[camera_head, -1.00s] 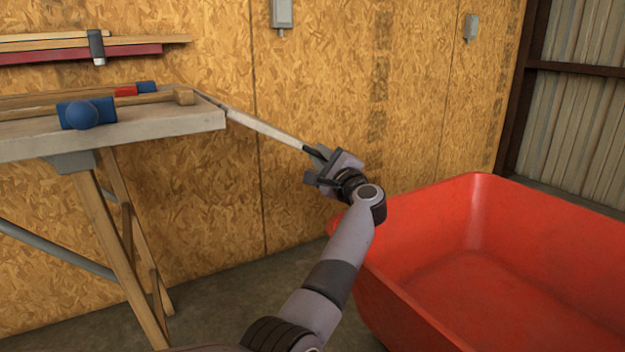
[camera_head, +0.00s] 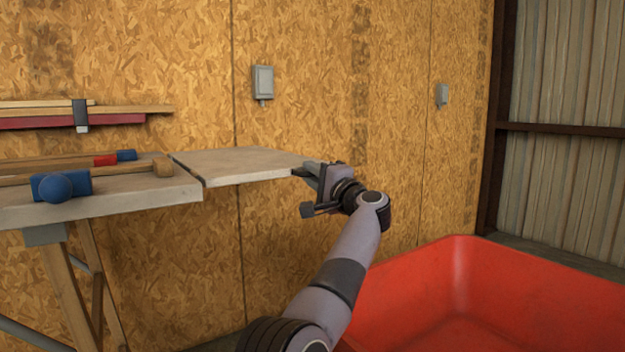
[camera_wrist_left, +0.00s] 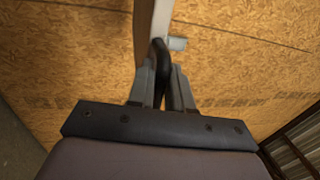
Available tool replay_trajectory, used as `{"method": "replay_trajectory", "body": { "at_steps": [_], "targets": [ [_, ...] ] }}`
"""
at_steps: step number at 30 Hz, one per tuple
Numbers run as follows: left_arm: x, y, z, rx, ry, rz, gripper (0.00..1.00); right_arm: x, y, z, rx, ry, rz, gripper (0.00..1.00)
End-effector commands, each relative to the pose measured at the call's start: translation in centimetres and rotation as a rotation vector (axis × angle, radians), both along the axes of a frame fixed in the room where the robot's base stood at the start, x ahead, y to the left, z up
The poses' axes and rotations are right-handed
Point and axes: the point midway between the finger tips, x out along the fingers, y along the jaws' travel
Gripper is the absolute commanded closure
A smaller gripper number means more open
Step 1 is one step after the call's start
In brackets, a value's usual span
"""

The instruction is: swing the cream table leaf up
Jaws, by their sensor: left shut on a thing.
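The cream table leaf (camera_head: 240,165) extends to the right from the end of the worktable (camera_head: 120,207) in the head view. Its top face shows, and it lies close to level with the tabletop, with a thin dark gap between them. My left gripper (camera_head: 308,186) is at the leaf's outer right end. In the left wrist view, the gripper (camera_wrist_left: 165,88) is shut on a dark handle (camera_wrist_left: 162,58) at the leaf's edge (camera_wrist_left: 150,22). The grip hides part of the handle. My right gripper is in neither view.
On the worktable lie a long wooden-handled tool (camera_head: 162,167) and a blue mallet-like thing (camera_head: 60,186), left of the leaf. A large red tub (camera_head: 450,285) stands at lower right, below my arm. The board wall (camera_head: 300,110) is close behind the leaf.

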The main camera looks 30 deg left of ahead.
Motion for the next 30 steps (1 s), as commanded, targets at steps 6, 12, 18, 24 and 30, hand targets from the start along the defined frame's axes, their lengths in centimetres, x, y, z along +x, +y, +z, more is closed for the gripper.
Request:
{"method": "replay_trajectory", "body": {
  "at_steps": [6, 12, 18, 24, 30],
  "targets": [
    [0.0, -0.1, 0.4, -0.002, -0.014, -0.003, 1.0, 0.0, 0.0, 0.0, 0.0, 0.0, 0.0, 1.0],
    [0.0, -0.1, 0.5, -0.001, -0.016, -0.003, 0.68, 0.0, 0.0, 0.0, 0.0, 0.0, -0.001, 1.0],
    [-0.1, 0.0, 0.4, -0.001, -0.013, -0.001, 0.65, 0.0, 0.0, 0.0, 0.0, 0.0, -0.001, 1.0],
    [-0.2, -0.4, 0.3, -0.001, -0.011, -0.002, 0.65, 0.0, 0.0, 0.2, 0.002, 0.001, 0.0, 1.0],
    [-1.0, -2.4, -0.1, -0.004, -0.012, -0.003, 0.65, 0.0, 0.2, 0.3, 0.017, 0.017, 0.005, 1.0]
  ]
}}
